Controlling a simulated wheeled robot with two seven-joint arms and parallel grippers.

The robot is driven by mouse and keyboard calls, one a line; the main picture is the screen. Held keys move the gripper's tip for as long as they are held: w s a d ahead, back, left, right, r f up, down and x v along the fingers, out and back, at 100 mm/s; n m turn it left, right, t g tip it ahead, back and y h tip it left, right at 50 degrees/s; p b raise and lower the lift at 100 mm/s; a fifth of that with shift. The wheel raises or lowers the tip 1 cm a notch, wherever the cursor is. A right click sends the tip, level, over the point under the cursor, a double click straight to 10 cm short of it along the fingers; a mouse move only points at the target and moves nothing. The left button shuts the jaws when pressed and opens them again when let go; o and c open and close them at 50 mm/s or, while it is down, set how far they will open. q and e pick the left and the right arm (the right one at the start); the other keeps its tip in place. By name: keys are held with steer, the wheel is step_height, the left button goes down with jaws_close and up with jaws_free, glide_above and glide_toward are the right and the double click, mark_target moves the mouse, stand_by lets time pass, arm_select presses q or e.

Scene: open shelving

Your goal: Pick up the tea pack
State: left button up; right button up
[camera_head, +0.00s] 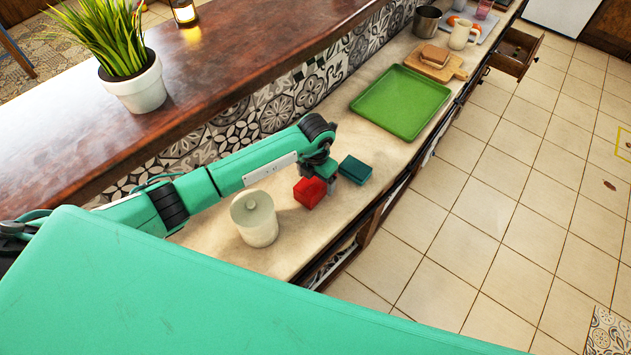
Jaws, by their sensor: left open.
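A red box (309,192) and a dark teal box (355,170) sit close together on the pale counter (335,222). I cannot tell from the picture which of them is the tea pack. My left gripper (331,182) is open and points down at the counter, between the two boxes and very close to the red one. Its fingertips are small and partly hidden, so I cannot tell whether they touch a box. My right gripper is not in view.
A white lidded canister (254,217) stands left of the red box. A green tray (401,102) lies farther along the counter. A raised wooden ledge (205,75) with a potted plant (134,81) runs behind. An open drawer (514,53) juts out at the far end.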

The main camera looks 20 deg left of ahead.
mark_target(315, 180)
arm_select(q)
step_height(315, 180, down, 3)
steer(key=shift+r+p, duration=0.15)
steer(key=shift+p, duration=0.35)
steer(key=shift+s, duration=0.1)
steer(key=shift+c, duration=1.2)
steer(key=c, duration=0.9)
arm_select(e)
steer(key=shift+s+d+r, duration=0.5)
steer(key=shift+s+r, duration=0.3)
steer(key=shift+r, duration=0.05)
